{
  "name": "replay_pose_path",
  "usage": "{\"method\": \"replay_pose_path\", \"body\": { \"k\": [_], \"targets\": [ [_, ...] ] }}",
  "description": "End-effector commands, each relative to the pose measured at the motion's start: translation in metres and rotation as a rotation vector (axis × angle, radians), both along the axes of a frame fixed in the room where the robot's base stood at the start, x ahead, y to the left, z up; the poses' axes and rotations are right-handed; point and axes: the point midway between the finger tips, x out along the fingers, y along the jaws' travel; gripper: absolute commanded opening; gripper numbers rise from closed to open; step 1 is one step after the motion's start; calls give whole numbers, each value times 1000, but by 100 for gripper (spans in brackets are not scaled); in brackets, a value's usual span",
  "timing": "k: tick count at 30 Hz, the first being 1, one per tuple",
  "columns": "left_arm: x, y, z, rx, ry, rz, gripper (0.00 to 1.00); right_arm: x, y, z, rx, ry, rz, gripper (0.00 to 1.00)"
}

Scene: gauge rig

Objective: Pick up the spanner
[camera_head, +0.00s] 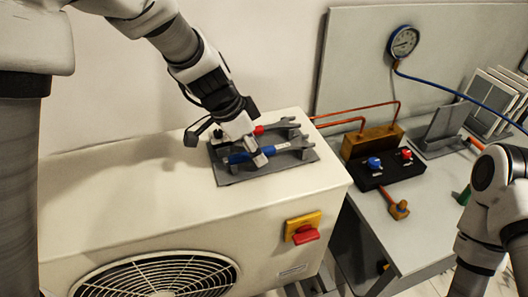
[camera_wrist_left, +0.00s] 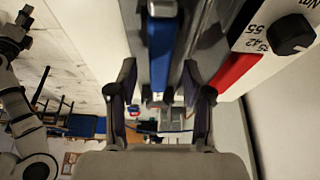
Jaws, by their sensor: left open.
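My left gripper (camera_head: 262,158) is open over the blue-gripped spanner.
The cream unit (camera_head: 110,210) has a red and yellow switch (camera_head: 303,228) on its front. To the right, a grey bench (camera_head: 400,232) holds a valve block with blue and red knobs (camera_head: 375,163) and copper pipes. A round gauge (camera_head: 403,41) hangs on the back panel.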

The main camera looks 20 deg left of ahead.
Motion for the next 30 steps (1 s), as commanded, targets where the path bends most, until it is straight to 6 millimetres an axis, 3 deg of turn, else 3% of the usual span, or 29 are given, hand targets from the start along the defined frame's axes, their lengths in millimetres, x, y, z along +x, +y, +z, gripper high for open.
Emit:
{"method": "replay_pose_path", "body": {
  "k": [15, 20, 30],
  "targets": [
    [0, 0, -2, 0, 0, 1, 50, 0, 0, -4, 0, 0, 0, 49],
    [0, 0, -2, 0, 0, 1, 0, 0, 0, -4, 0, 0, 0, 49],
    [0, 0, -2, 0, 0, 0, 0, 0, 0, -4, 0, 0, 0, 49]
  ]
}}
